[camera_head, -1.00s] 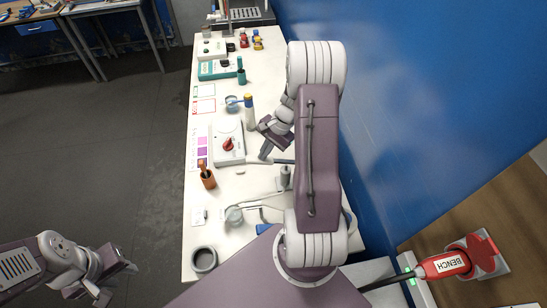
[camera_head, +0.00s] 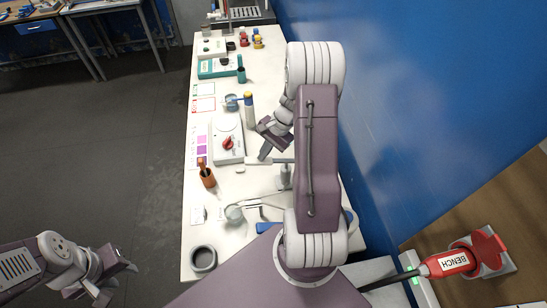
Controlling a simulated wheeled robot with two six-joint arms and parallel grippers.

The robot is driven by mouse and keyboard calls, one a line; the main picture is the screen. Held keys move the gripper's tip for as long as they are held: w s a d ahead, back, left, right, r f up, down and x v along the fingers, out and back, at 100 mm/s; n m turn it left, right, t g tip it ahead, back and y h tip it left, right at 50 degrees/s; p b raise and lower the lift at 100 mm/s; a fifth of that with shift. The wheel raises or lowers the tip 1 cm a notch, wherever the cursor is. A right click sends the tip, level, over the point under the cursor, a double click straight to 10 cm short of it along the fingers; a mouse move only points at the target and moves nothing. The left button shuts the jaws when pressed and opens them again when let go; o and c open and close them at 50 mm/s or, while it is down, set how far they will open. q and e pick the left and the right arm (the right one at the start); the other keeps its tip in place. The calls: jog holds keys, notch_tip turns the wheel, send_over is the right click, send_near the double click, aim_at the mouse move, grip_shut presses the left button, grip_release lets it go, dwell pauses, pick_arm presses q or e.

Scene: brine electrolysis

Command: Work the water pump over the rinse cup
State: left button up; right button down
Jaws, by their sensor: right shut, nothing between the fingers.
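A grey upright post (camera_head: 285,176), which looks like the water pump, stands on the right side of the white bench, partly hidden by my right arm. A thin spout or rod runs left from its area toward a small clear grey cup (camera_head: 234,214). A thick-walled grey cup (camera_head: 203,260) stands at the near left corner; I cannot tell which cup is the rinse cup. My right gripper (camera_head: 264,156) is shut and empty, pointing down just above and left of the post; contact cannot be told. My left gripper (camera_head: 120,283) is open and empty, off the bench's left side.
A blue wall (camera_head: 400,120) closes the right side. A red BENCH plug (camera_head: 447,264) is at lower right.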

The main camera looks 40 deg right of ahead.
jog(key=f+b, duration=0.1)
jog(key=f, duration=0.1)
jog(key=f+b, duration=0.1)
jog(key=f, duration=0.1)
jog(key=shift+w+a, duration=0.15)
jog(key=shift+a, duration=0.05)
jog(key=r+p, duration=0.1)
jog(key=r, duration=0.1)
jog(key=r+p, duration=0.2)
jog(key=d+r+p, duration=0.1)
jog(key=r+p, duration=0.1)
jog(key=shift+s+f, duration=0.2)
jog(key=shift+s, duration=0.05)
jog(key=shift+w, duration=0.1)
jog(key=shift+f+b, duration=0.15)
jog(key=shift+b, duration=0.2)
dwell(1.0)
